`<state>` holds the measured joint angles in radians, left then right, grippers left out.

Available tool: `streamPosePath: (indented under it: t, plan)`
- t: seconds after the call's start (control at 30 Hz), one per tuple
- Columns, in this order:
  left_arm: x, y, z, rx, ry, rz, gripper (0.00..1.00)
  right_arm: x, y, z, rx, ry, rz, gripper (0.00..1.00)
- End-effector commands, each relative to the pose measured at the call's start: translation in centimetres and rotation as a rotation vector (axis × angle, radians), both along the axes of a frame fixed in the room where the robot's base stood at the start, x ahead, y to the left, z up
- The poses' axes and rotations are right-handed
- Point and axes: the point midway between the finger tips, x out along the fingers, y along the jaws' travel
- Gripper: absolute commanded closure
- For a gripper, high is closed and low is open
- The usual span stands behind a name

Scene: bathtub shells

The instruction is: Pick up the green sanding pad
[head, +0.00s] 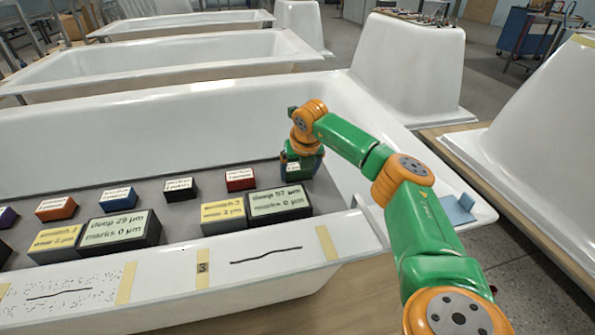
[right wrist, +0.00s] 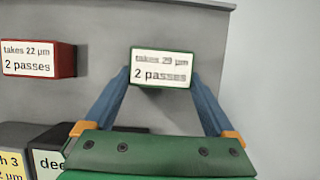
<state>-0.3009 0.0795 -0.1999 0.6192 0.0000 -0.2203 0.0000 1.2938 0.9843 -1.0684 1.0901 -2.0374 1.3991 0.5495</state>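The green sanding pad (right wrist: 163,82) is a small block with a white label reading "takes 29 µm, 2 passes". In the right wrist view it sits between the blue fingertips of my right gripper (right wrist: 161,72), one finger along each side. The fingertips look very close to the pad's sides; I cannot tell whether they press on it. In the head view my right gripper (head: 292,160) is low over the grey tray, with the pad mostly hidden by it. My left gripper is not in view.
A red block (head: 240,179) sits left of the pad, with black, blue and orange blocks further left. Larger labelled blocks (head: 280,205) stand in front. The grey tray (head: 215,203) lies inside a white tub shell (head: 150,130), whose walls rise around it.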

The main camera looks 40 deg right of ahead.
Motion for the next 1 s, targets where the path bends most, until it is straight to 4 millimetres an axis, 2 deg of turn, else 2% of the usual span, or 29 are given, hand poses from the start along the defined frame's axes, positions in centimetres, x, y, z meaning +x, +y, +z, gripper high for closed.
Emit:
streamPosePath:
  t: [0.03,0.1,0.37,0.47,0.57,0.8,1.0]
  plan:
    - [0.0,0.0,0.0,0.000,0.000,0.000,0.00,0.0,0.0,0.0,0.000,0.000,0.000,0.49]
    - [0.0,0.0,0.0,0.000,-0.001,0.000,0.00,0.0,0.0,0.0,0.000,0.000,0.000,0.67]
    - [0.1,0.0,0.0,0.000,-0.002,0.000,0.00,0.0,0.0,0.3,0.001,-0.002,-0.001,0.67]
    - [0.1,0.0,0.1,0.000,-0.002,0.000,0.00,0.1,0.0,1.4,0.000,-0.003,-0.001,0.67]
    - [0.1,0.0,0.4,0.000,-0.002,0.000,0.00,0.1,0.1,3.7,0.001,-0.005,0.000,0.67]
    - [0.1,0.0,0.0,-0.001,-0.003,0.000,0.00,-2.8,5.1,9.5,-0.003,-0.006,0.007,0.67]
    - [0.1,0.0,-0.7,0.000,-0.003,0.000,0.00,-5.5,9.7,11.7,-0.001,-0.004,0.006,0.67]
